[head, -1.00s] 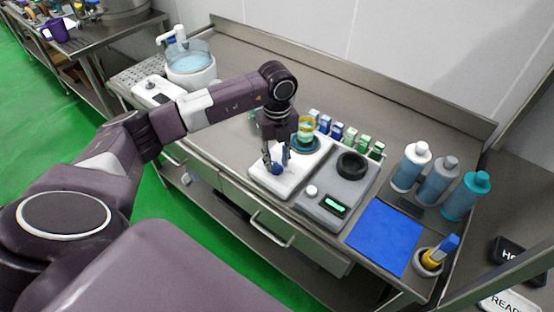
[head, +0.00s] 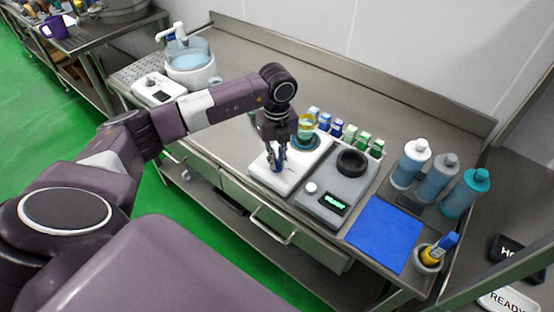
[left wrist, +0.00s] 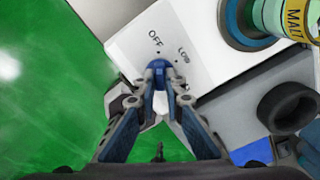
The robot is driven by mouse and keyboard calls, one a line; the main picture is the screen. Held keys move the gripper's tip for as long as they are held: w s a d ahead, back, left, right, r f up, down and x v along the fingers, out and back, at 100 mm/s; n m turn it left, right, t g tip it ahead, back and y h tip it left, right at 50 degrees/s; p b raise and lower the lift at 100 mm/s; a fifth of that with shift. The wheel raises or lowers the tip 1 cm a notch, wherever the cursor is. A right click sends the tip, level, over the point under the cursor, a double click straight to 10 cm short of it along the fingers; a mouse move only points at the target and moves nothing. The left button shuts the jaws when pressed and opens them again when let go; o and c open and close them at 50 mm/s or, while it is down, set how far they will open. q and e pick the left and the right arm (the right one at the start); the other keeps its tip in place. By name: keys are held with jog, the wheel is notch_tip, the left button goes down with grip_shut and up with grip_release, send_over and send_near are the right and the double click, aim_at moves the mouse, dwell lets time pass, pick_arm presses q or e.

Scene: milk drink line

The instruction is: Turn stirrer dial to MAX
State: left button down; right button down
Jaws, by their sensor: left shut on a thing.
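The stirrer is a white box (head: 294,176) on the counter, with a dark teal round plate (head: 305,141) on top. Its blue dial (left wrist: 160,72) is at the near edge of the box, beside the printed words OFF and LOW; MAX is not visible. My left gripper (left wrist: 160,80) is shut on the dial, with a fingertip on each side. In the head view, my left gripper (head: 277,162) points down over the near part of the box and mostly hides the dial. I cannot read the dial's pointer. My right gripper is not in view.
A jar with a yellow band (head: 306,125) stands on the stirrer's plate. A grey device (head: 335,190) with a black ring and a lit green display stands close to the right. Several small cartons (head: 351,136) stand behind. A blue mat (head: 385,233) and several bottles are further right.

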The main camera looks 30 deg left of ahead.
pick_arm(q)
jog(key=shift+f+m+b, duration=0.1)
jog(key=shift+m+b, duration=0.75)
jog(key=shift+m, duration=0.25)
jog(key=m+b, duration=0.2)
jog(key=m, duration=0.1)
jog(key=m+b, duration=0.4)
jog(key=m, duration=0.2)
jog(key=shift+a+m+b, duration=0.15)
jog(key=shift+m+b, duration=0.15)
jog(key=shift+m, duration=0.1)
jog(key=m+b, duration=0.3)
jog(key=m, duration=0.3)
jog(key=shift+a, duration=0.1)
jog(key=m+b, duration=0.1)
jog(key=m, duration=0.2)
jog(key=m+b, duration=0.1)
jog(key=m, duration=0.1)
jog(key=shift+w+r+m, duration=0.1)
jog(key=shift+r+m, duration=0.1)
jog(key=shift+m, duration=0.2)
jog(key=c, duration=2)
grip_release()
notch_tip(320, 180, up, 12)
